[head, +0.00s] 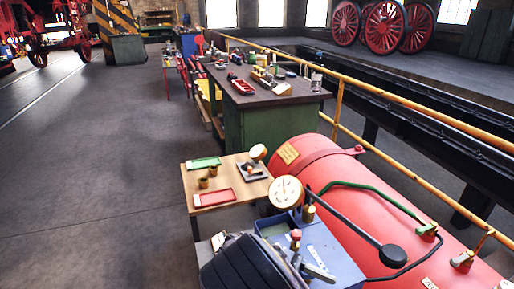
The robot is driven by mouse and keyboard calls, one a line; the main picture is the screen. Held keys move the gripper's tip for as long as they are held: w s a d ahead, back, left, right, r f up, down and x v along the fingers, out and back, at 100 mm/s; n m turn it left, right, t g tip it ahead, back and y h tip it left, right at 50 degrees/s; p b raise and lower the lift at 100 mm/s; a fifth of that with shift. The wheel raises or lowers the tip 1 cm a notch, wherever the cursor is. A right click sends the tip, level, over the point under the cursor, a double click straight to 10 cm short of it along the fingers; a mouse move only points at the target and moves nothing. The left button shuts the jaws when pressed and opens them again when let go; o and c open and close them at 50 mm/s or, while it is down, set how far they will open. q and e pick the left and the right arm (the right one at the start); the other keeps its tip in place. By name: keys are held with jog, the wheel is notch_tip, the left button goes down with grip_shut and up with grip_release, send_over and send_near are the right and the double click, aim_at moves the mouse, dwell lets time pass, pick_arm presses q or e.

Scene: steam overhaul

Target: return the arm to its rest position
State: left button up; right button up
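Neither of my grippers can be made out in the head view. A dark ridged shape at the bottom edge, left of centre, may be part of my own body; I cannot tell. The red boiler (345,190) lies along the right side, with a round white-faced gauge (286,192) and a long black lever ending in a round knob (392,255). A blue box or tray (335,262) stands beside it at the bottom, with a red-topped fitting (295,239) and small grey metal parts.
A small wooden table (222,197) holds a green tray (203,163), a red tray (214,197) and small brass cups (208,177). A green workbench (262,125) with tools stands behind. A yellow railing (400,95) borders a pit at right.

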jog(key=s+d+r+m+t+y+p, duration=0.4)
jog(key=s+d+m+y, duration=0.4)
jog(key=y, duration=0.7)
jog(key=s+a+r+m+t+y+p, duration=0.2)
jog(key=s+r+m+t+y+p, duration=0.1)
jog(key=r+t, duration=0.4)
jog(key=s+m+t, duration=0.1)
jog(key=m+t, duration=0.1)
jog(key=t, duration=0.1)
jog(key=shift+a+m+y+p, duration=0.25)
jog(key=shift+m+y+p, duration=0.05)
jog(key=shift+r, duration=0.1)
